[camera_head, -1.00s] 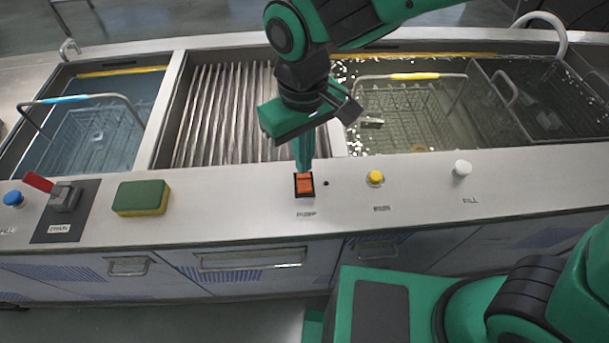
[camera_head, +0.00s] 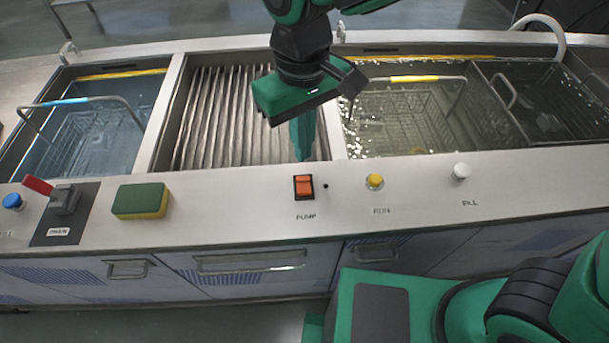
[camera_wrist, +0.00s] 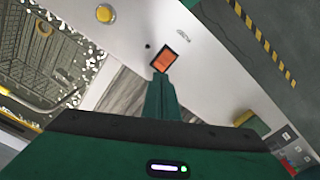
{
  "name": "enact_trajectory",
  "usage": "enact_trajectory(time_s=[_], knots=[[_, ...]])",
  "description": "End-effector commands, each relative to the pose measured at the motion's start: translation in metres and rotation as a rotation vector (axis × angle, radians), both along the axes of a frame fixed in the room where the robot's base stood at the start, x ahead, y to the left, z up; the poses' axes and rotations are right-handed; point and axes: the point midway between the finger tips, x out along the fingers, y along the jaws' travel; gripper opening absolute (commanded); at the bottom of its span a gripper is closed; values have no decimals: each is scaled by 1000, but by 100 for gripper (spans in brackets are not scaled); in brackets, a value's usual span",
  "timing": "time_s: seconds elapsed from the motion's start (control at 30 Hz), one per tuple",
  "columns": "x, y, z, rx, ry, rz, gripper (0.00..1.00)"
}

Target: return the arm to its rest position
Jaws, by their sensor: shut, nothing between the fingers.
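My gripper (camera_head: 302,155) is shut and empty, with its green fingers together and pointing down. It is above the steel counter, a little behind the orange PUMP switch (camera_head: 304,186), and appears clear of it. In the wrist view my fingertips (camera_wrist: 160,76) show just below the orange switch (camera_wrist: 164,60) in the picture. My arm's upper links run out of the top of the head view.
Behind the counter are a blue-water tank (camera_head: 140,88), a ribbed section (camera_head: 225,75) and a basket tank (camera_head: 420,145).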

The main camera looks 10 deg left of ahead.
Motion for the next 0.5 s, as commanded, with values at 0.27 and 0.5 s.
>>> enact_trajectory(time_s=[0.27,0.5], knots=[[1,-1,0,-1,-1,-3,0],[42,-69,7,-13,-17,-163,0]])
